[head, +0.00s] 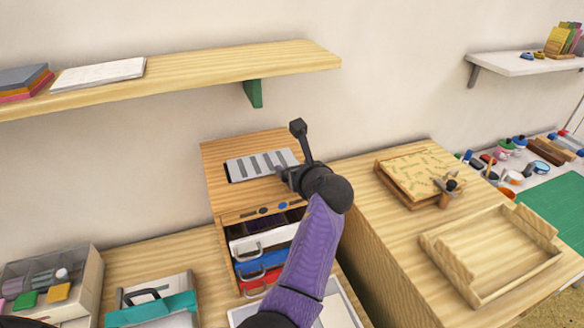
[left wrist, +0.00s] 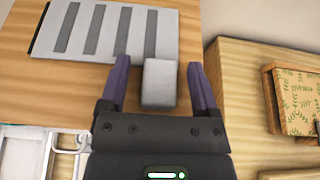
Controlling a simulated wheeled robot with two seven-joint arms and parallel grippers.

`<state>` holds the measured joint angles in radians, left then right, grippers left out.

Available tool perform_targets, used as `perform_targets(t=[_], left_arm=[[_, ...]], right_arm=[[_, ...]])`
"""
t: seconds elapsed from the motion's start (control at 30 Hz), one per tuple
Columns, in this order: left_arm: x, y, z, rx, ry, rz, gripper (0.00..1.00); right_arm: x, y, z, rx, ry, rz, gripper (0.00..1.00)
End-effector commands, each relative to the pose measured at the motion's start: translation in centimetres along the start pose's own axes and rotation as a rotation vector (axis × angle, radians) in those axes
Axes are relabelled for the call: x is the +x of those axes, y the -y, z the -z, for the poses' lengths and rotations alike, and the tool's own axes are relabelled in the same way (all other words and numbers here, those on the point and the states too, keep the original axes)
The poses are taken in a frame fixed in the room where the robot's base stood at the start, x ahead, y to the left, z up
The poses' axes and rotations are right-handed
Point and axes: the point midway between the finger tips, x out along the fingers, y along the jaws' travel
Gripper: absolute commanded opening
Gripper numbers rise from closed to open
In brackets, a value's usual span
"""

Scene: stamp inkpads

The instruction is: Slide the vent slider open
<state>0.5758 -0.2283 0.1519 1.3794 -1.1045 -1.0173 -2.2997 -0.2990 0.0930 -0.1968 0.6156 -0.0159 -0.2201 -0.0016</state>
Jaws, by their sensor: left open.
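The vent slider (head: 258,165) is a light grey plate with several darker slots, lying on top of the wooden drawer cabinet (head: 222,150). In the left wrist view the plate (left wrist: 100,33) fills the upper left, with a narrow dark strip along its left edge. Its grey block-like tab (left wrist: 160,83) sits at the plate's lower right. My left gripper (head: 283,172) is over the plate's right end. In the left wrist view its purple fingers (left wrist: 160,78) are open, one on each side of the tab, with gaps visible. In the head view the gripper hides the tab.
Below the vent, the cabinet has white, blue and red drawers (head: 262,262) with handles. To the right, a wooden table holds a patterned board (head: 418,172) and an open wooden tray (head: 490,252). A shelf (head: 200,75) with a green bracket hangs above.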

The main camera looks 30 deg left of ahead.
Motion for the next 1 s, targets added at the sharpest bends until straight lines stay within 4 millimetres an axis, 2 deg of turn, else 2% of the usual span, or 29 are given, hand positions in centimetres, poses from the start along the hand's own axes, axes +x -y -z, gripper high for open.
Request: perform_targets(t=[0.07, 0.1, 0.4, 0.47, 1.0], left_arm=[[-0.02, -0.01, -0.06, 0.0, 0.0, 0.0, 0.79], [-0.02, -0.01, -0.06, 0.0, 0.0, 0.0, 0.75], [0.0, -0.02, -0.03, 0.0, 0.0, 0.0, 0.12], [0.0, -0.02, -0.02, 0.0, 0.0, 0.0, 0.0], [0.01, -0.02, 0.03, 0.0, -0.001, 0.0, 0.0]], right_arm=[[-0.07, -0.08, -0.07, 0.0, 0.001, -0.001, 0.99], [-0.07, -0.1, -0.1, -0.001, 0.002, -0.002, 0.99], [-0.07, -0.09, -0.13, 0.0, 0.002, -0.001, 0.99], [-0.07, -0.08, -0.13, 0.0, 0.002, -0.001, 0.99], [-0.05, 0.17, -0.08, 0.001, 0.002, 0.003, 0.99]])
